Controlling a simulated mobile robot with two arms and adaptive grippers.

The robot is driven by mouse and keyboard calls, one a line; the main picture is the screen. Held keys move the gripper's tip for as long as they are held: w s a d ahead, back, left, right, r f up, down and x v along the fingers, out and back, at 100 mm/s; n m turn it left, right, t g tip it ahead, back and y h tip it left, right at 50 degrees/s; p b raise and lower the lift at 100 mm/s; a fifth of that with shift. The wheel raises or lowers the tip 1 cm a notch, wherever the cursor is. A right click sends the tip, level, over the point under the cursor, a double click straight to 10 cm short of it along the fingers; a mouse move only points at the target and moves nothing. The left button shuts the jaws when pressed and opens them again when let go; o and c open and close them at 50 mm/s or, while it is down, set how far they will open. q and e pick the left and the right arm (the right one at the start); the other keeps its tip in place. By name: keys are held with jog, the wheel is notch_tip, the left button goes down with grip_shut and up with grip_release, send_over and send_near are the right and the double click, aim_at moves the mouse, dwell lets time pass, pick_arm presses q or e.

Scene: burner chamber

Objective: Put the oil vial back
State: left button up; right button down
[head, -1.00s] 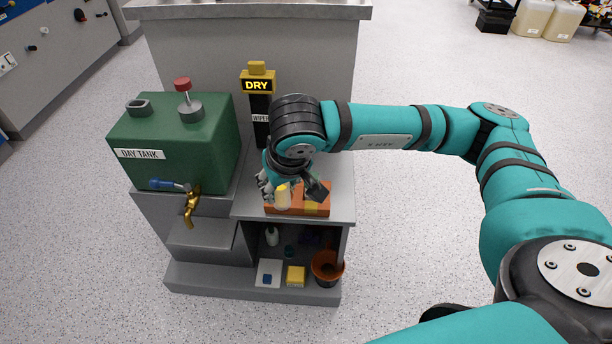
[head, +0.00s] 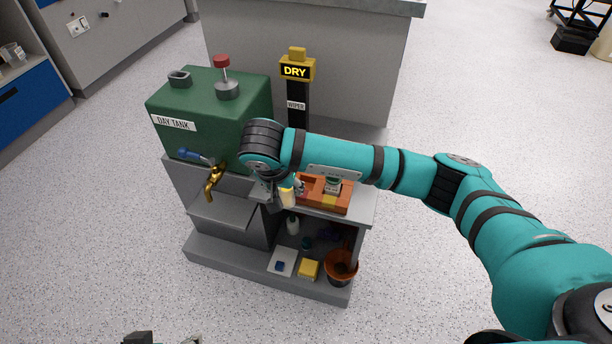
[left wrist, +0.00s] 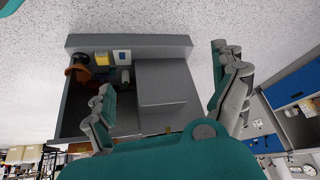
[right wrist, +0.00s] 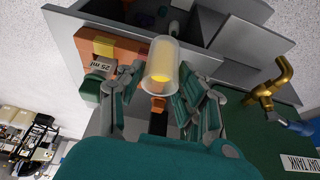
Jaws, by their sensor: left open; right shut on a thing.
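The oil vial, a clear tube with yellow oil (right wrist: 162,72), is held between the fingers of my right gripper (right wrist: 168,92). In the head view the vial (head: 287,196) hangs slightly tilted beside the left end of the orange rack (head: 340,207). My right gripper (head: 274,192) partly hides that end of the rack. The rack also shows in the right wrist view (right wrist: 72,38), with a piece labelled 25 ml (right wrist: 103,67) on it. My left gripper (left wrist: 165,105) is open and empty; in the head view only its tips show at the bottom edge.
The green day tank (head: 210,105) with its brass tap (head: 214,180) stands left of my right gripper. The black wiper post (head: 297,105) with a DRY sign rises behind. The lower shelf holds a yellow block (head: 308,270), a bottle (head: 293,224) and an orange pot (head: 341,266).

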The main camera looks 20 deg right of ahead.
jog(key=w+d, duration=0.1)
jog(key=d, duration=0.1)
jog(key=w+d, duration=0.1)
jog(key=w, duration=0.1)
jog(key=w+d+f+b, duration=0.1)
jog(key=w+d, duration=0.1)
jog(key=shift+w+d, duration=0.2)
jog(key=shift+d, duration=0.1)
jog(key=shift+w+d, duration=0.4)
jog(key=shift+d, duration=0.05)
notch_tip(320, 180, down, 3)
jog(key=shift+f+b, duration=0.1)
jog(key=shift+b, duration=0.45)
pick_arm(q)
jog(key=w+d+r+t+h, duration=0.1)
jog(key=w+d+r+t, duration=0.2)
jog(key=w+r+t, duration=0.3)
jog(key=w, duration=0.2)
jog(key=shift+w+h, duration=0.3)
jog(key=shift+d, duration=0.15)
pick_arm(e)
jog(key=shift+f, duration=0.15)
jog(key=c, duration=1.1)
grip_release()
jog(key=shift+c, duration=0.2)
pick_arm(q)
jog(key=shift+w, duration=0.1)
jog(key=shift+r, duration=0.1)
